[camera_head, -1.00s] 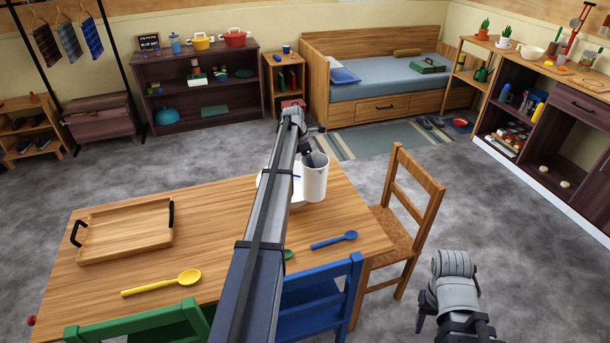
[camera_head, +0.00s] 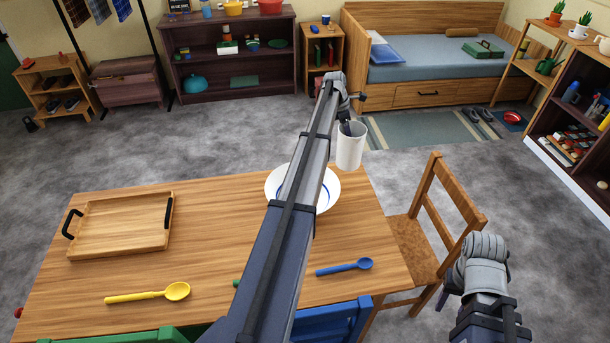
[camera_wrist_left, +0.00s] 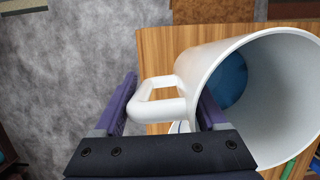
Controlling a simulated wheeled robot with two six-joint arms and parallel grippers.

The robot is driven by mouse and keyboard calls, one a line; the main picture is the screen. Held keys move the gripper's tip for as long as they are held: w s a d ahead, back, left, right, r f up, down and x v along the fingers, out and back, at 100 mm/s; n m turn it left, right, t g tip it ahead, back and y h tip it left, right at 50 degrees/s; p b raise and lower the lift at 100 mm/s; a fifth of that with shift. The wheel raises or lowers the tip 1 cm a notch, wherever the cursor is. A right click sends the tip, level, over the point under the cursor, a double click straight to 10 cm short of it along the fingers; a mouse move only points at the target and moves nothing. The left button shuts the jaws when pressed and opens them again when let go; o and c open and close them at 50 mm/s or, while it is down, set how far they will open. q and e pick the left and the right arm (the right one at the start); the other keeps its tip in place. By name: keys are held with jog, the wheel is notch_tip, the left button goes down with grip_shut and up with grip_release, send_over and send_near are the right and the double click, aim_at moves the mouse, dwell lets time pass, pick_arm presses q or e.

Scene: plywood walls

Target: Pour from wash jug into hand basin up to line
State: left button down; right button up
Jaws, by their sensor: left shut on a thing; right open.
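The white wash jug (camera_head: 350,150) is held about upright at the far right of the hand basin, near the table's far edge. My left gripper (camera_head: 345,128) is shut on its handle (camera_wrist_left: 160,98), seen close in the left wrist view. Blue liquid (camera_wrist_left: 229,82) shows inside the jug (camera_wrist_left: 285,90). The hand basin (camera_head: 328,190) is a white bowl with a blue line inside, standing on the table; my left arm crosses in front and hides its middle. I cannot tell what is in it. My right gripper (camera_head: 458,283) is open and empty, right of the table beside the chair.
A wooden chair (camera_head: 435,235) stands at the right end. Green and blue chairs line the near edge.

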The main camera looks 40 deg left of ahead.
pick_arm(q)
jog(key=shift+w+a, duration=0.3)
jog(key=shift+a, duration=0.15)
jog(key=s+a, duration=0.4)
jog(key=a, duration=0.5)
jog(key=s+a+b, duration=0.1)
jog(key=s+a, duration=0.3)
jog(key=a, duration=0.6)
jog(key=shift+f, duration=0.4)
pick_arm(e)
jog(key=shift+w+a+f, duration=0.25)
jog(key=shift+w+f, duration=0.1)
jog(key=shift+f, duration=0.15)
pick_arm(q)
jog(key=shift+s+d+r, duration=0.1)
jog(key=shift+s+d, duration=0.05)
pick_arm(e)
jog(key=shift+r, duration=0.15)
